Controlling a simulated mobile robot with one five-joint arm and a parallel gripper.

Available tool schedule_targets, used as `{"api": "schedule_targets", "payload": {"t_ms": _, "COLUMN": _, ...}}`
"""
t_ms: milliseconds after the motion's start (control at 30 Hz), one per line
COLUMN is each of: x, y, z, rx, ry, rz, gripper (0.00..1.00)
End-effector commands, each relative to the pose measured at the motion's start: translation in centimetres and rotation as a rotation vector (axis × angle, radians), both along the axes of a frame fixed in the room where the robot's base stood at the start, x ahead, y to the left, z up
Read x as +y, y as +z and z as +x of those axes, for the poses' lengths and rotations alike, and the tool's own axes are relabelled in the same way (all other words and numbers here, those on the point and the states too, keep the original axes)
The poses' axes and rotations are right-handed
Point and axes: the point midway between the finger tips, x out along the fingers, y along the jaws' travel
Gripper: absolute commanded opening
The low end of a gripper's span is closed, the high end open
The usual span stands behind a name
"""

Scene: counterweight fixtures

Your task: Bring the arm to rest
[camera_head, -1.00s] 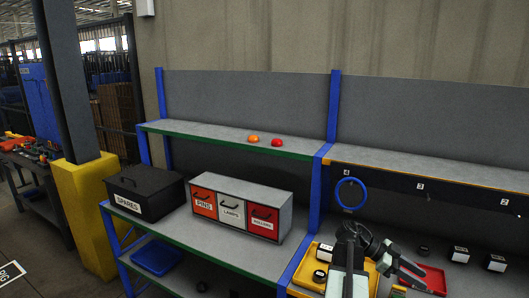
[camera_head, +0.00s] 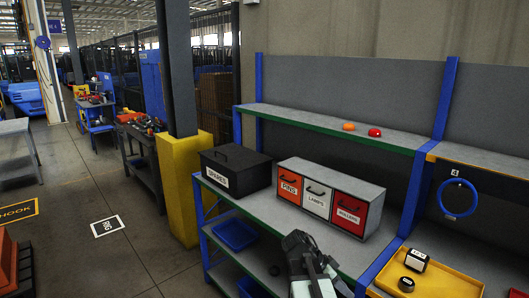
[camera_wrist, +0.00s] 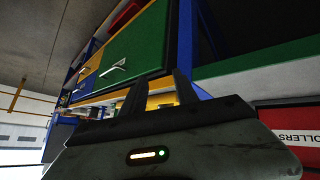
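My arm (camera_head: 312,270) shows at the bottom of the head view, in front of the lower shelf. It looks folded, with its dark end up near the shelf edge; its fingertips cannot be made out there. In the wrist view my gripper (camera_wrist: 158,90) shows two dark fingers standing apart with nothing between them, so it is open and empty. Behind the fingers are a green drawer front (camera_wrist: 137,48) with a metal handle and blue and yellow shelf parts. A red drawer marked ROLLERS (camera_wrist: 296,136) is at the right edge.
The shelf unit holds a black SPARES bin (camera_head: 235,170) and a three-drawer cabinet (camera_head: 335,176). Orange and red domes (camera_head: 375,132) sit on the upper shelf. A yellow tray (camera_head: 440,282) is at right. A yellow post base (camera_head: 182,185) stands left, with open floor beyond.

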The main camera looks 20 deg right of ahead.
Motion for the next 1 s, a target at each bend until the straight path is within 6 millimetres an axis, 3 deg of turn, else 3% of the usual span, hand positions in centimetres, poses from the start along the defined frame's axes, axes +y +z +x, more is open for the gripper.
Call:
{"api": "schedule_targets", "payload": {"t_ms": 33, "x": 4.0, "y": -2.1, "z": 1.2, "rx": 0.026, "ry": 0.117, "rz": 0.079, "gripper": 0.36}}
{"api": "schedule_targets", "payload": {"t_ms": 133, "x": 12.0, "y": -5.2, "z": 3.0, "rx": 0.099, "ry": 0.390, "rz": 0.268, "gripper": 0.36}}
{"api": "schedule_targets", "payload": {"t_ms": 233, "x": 20.1, "y": -7.8, "z": 3.5, "rx": 0.181, "ry": 0.723, "rz": 0.479, "gripper": 0.36}}
{"api": "schedule_targets", "payload": {"t_ms": 300, "x": 24.3, "y": -8.5, "z": 3.2, "rx": 0.227, "ry": 0.983, "rz": 0.631, "gripper": 0.36}}
{"api": "schedule_targets", "payload": {"t_ms": 400, "x": 27.3, "y": -8.7, "z": 3.3, "rx": 0.257, "ry": 1.267, "rz": 0.748, "gripper": 0.36}}
{"api": "schedule_targets", "payload": {"t_ms": 600, "x": 28.5, "y": -8.7, "z": 3.8, "rx": 0.325, "ry": 1.517, "rz": 0.765, "gripper": 0.36}}
{"api": "schedule_targets", "payload": {"t_ms": 1000, "x": 28.5, "y": -8.7, "z": 3.8, "rx": 0.329, "ry": 1.527, "rz": 0.764, "gripper": 0.36}}
